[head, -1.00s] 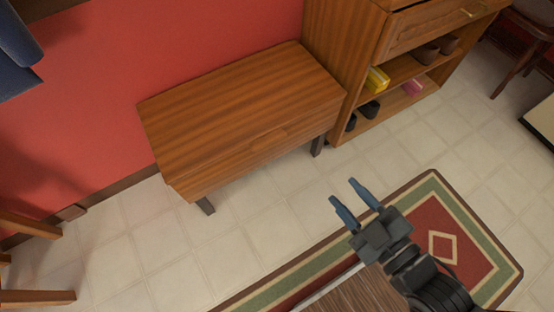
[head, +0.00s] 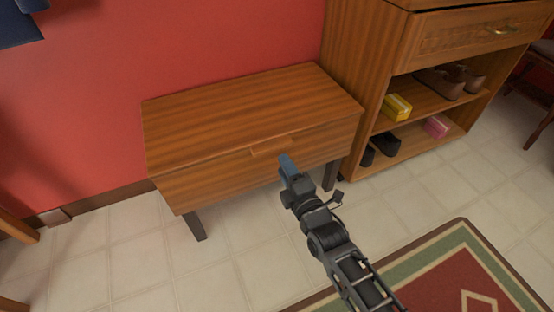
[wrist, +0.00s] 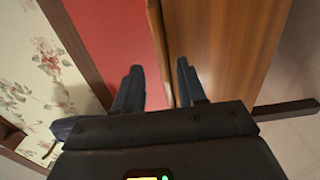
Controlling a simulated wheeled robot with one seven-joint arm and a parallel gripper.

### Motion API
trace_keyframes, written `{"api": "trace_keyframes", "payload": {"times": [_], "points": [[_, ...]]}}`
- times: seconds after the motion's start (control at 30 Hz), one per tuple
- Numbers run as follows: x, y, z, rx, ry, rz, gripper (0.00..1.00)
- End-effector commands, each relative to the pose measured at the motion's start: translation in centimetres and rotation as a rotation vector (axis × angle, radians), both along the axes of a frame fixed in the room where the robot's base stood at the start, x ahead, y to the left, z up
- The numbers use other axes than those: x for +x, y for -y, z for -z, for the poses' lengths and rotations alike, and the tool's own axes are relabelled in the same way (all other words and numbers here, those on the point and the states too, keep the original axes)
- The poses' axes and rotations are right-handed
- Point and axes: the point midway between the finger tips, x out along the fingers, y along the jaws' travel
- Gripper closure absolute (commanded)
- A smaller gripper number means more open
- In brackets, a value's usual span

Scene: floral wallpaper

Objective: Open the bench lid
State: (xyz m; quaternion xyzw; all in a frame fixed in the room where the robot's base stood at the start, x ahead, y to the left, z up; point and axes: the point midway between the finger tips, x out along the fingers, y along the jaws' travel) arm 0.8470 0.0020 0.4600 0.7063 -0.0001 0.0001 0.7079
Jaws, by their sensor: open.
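The wooden bench (head: 240,115) stands against the red wall with its lid closed. A small lip or handle (head: 272,146) sits mid-way along the lid's front edge. My gripper (head: 287,160) is in front of the bench, its blue fingertips just below and right of that lip. In the wrist view my gripper (wrist: 158,70) is open, with two dark fingers apart and nothing held. There the bench's wooden front (wrist: 228,45) fills the right side, and the lid edge (wrist: 157,40) appears between the fingers. I cannot tell whether they touch it.
A wooden shelf unit (head: 390,45) stands close at the bench's right, holding shoes (head: 440,83), a yellow box (head: 397,107) and a pink box (head: 437,126). A patterned rug (head: 450,270) lies at lower right. Tiled floor (head: 130,260) in front of the bench is clear.

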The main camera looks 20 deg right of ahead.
Motion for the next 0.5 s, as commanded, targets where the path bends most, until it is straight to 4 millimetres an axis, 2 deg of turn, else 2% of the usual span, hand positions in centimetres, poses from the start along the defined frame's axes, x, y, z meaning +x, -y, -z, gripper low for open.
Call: {"api": "trace_keyframes", "payload": {"times": [0.3,0.5], "points": [[4.5,0.0,0.1,0.001,0.003,-0.001,0.60],[6.7,0.0,0.1,0.002,0.001,0.000,0.60]]}}
